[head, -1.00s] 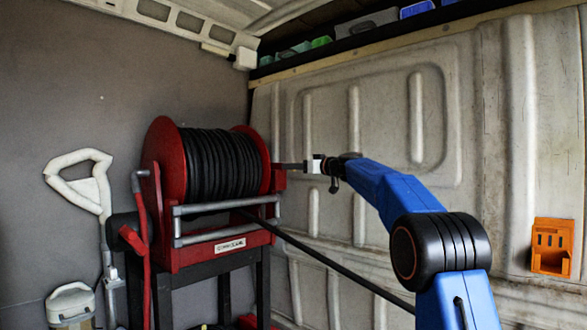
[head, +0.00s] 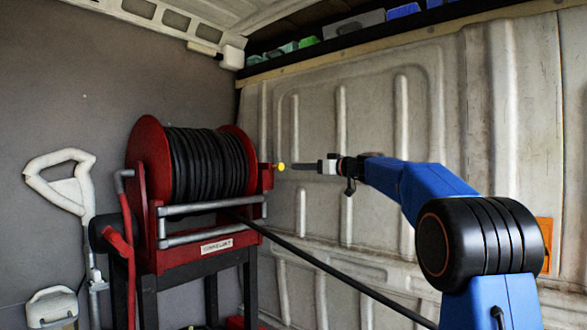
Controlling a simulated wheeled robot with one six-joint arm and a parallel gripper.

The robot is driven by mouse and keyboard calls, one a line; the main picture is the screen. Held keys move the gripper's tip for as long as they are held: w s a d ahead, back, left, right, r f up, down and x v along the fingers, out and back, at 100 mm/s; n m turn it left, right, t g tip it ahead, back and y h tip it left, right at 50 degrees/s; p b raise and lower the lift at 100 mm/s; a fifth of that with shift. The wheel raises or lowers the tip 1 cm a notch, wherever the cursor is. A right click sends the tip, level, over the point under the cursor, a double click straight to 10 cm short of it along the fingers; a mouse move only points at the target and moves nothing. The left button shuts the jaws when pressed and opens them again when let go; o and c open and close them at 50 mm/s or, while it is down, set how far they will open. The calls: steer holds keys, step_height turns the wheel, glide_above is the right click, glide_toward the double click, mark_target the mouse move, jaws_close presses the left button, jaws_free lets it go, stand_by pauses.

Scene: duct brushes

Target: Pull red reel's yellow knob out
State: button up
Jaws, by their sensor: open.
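The red reel (head: 152,160) stands on a dark stand at left centre, wound with black hose (head: 207,162). Its small yellow knob (head: 281,166) sticks out on the right side of the red frame. My gripper (head: 322,166) is just right of the knob at about the same height, its fingers pointing left toward it. The gripper is open and holds nothing. The fingers are seen side-on, so the space between them is hidden.
A black hose (head: 325,266) runs from the reel down to the right. A white-handled shovel (head: 75,190) and a red crank arm (head: 120,245) are at left. The panelled van wall (head: 370,120) stands behind my arm. A shelf with bins (head: 352,25) runs above.

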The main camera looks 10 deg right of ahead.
steer(key=shift+v, duration=2.9)
steer(key=s+a+f+m+g+h, duration=0.15)
steer(key=s+a+f, duration=0.25)
steer(key=s+f, duration=0.45)
steer(key=s+a+f+m+g+h, duration=0.1)
steer(key=s+a+f+g, duration=0.25)
steer(key=s+f, duration=0.5)
steer(key=s+a+f+m+g+h, duration=0.15)
steer(key=s+a+f, duration=0.35)
steer(key=s, duration=0.6)
steer(key=s+d+f+m+g+h, duration=0.1)
steer(key=s+d+f+h, duration=0.2)
steer(key=s+f, duration=1)
steer(key=s+d+f+m+g+h, duration=0.2)
steer(key=s+d+f+h, duration=0.1)
steer(key=s+f, duration=1)
steer(key=shift+s+d+h, duration=0.3)
steer(key=shift+s+d, duration=0.4)
steer(key=shift+s, duration=0.45)
